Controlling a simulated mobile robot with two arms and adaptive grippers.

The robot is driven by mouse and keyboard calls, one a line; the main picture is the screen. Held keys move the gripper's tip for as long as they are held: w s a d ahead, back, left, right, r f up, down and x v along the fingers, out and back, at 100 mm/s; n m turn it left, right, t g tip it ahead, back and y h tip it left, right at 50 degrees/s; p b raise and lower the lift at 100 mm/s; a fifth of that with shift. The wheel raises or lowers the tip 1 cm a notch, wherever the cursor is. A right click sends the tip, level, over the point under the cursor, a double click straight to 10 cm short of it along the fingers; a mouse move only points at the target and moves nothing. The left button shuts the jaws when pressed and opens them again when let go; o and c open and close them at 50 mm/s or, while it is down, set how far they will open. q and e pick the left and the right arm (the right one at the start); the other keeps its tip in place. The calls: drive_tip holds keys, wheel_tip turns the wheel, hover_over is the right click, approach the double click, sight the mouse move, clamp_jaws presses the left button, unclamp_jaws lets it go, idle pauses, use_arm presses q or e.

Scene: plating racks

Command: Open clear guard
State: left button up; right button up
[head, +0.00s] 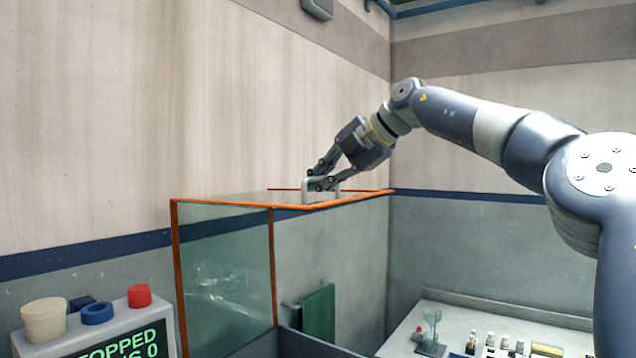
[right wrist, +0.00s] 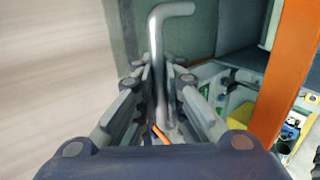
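The clear guard (head: 225,265) is a see-through panelled box with orange edges, standing left of centre in the head view. A pale grey bar handle (head: 306,190) is at its top, near the orange upper edge. My right gripper (head: 318,184) reaches down to this handle from the upper right. In the right wrist view the bent handle (right wrist: 158,40) runs between the two fingers of the right gripper (right wrist: 166,85), which are closed in on both its sides. An orange guard edge (right wrist: 288,75) shows at the right there. My left gripper is not in view.
A control box with a screen reading "STOPPED" (head: 125,345) stands at lower left, with a red button (head: 139,296), a blue ring and a beige cap. A white bench (head: 400,340) with small bottles is at lower right.

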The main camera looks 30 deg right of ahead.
drive_tip(key=shift+o, duration=0.4)
drive_tip(key=shift+s+d+r, duration=0.1)
drive_tip(key=shift+s+d, duration=0.1)
drive_tip(key=shift+s, duration=0.1)
drive_tip(key=v, duration=1.2)
drive_tip(key=shift+s+d, duration=0.1)
drive_tip(key=shift+d, duration=0.05)
